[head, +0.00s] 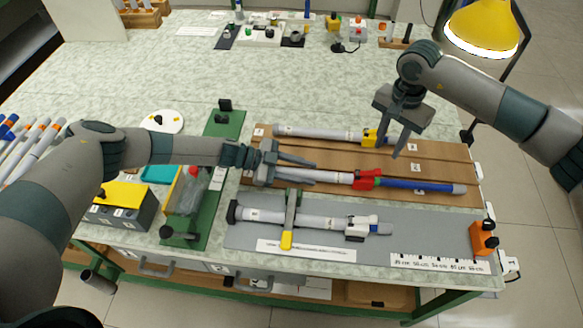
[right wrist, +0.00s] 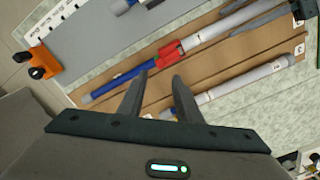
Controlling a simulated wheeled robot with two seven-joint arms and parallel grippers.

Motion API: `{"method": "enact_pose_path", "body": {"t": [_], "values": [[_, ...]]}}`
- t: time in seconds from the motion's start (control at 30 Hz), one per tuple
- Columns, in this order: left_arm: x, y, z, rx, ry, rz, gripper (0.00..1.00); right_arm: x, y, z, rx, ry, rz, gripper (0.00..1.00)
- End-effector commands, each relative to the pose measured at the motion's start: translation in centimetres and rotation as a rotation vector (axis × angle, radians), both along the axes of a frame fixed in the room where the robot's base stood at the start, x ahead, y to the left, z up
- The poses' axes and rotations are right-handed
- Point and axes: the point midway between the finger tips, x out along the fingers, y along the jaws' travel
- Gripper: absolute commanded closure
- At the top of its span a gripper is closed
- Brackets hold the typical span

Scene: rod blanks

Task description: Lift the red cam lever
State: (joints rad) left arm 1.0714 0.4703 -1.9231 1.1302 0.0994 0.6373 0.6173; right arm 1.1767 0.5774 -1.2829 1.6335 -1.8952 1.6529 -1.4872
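The red cam lever (head: 368,179) sits on the middle rod, between its white tube (head: 325,177) and its blue end (head: 415,185). It also shows in the right wrist view (right wrist: 171,50), beyond my fingertips. My right gripper (head: 392,147) is open and empty, above the brown board, up and to the right of the red lever in the head view. My left gripper (head: 313,176) lies left of the lever, its fingers spread along either side of the white tube. A gap shows between these fingers; contact with the tube is unclear.
A white rod with a yellow lever (head: 371,137) lies behind on the brown board (head: 440,155). An orange block (head: 484,240) stands at the right.

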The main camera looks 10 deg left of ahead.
Motion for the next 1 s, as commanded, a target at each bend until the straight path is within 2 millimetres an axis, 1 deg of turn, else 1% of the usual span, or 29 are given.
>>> {"method": "enact_pose_path", "body": {"t": [0.07,0.2,0.57,0.6,0.67,0.7,0.73,0.77,0.8,0.87,0.9,1.0], "values": [[0.0,-0.8,-0.3,0.000,0.001,-0.001,0.66,0.0,0.0,0.0,0.000,0.000,0.000,0.69],[0.1,-1.5,-0.7,0.001,0.002,0.001,0.66,0.0,0.0,0.0,0.000,0.000,0.000,0.69],[0.1,-1.7,-0.7,0.000,0.001,0.000,0.66,0.0,0.0,0.0,0.000,0.000,0.000,0.69],[0.1,-1.7,-0.7,0.000,0.001,0.000,0.76,0.0,0.0,0.0,0.000,0.000,0.000,0.69],[0.1,-1.7,-0.7,0.000,0.001,0.000,0.90,0.0,0.0,0.0,0.000,0.000,0.000,0.69],[0.1,-1.7,-0.7,0.000,0.001,0.000,1.00,0.0,0.0,0.0,0.000,0.000,0.000,0.69],[0.1,-1.7,-0.7,0.000,0.001,0.000,1.00,0.0,0.0,0.0,0.000,0.000,0.000,0.69],[0.1,-1.7,-0.7,0.000,0.001,0.000,1.00,0.0,0.0,0.0,0.000,0.000,0.000,0.71],[0.2,-1.7,-0.7,0.000,0.001,0.000,1.00,0.0,0.0,0.0,0.000,0.000,0.000,0.81],[0.2,-1.7,-0.7,0.000,0.001,0.001,1.00,0.0,0.0,0.0,0.000,0.000,0.000,0.95],[0.2,-1.7,-0.7,0.000,0.001,0.001,1.00,0.0,0.0,0.0,0.000,0.000,0.000,1.00],[0.2,-1.7,-0.7,0.000,0.001,0.001,1.00,0.0,0.0,0.0,0.003,0.002,-0.002,1.00]]}}
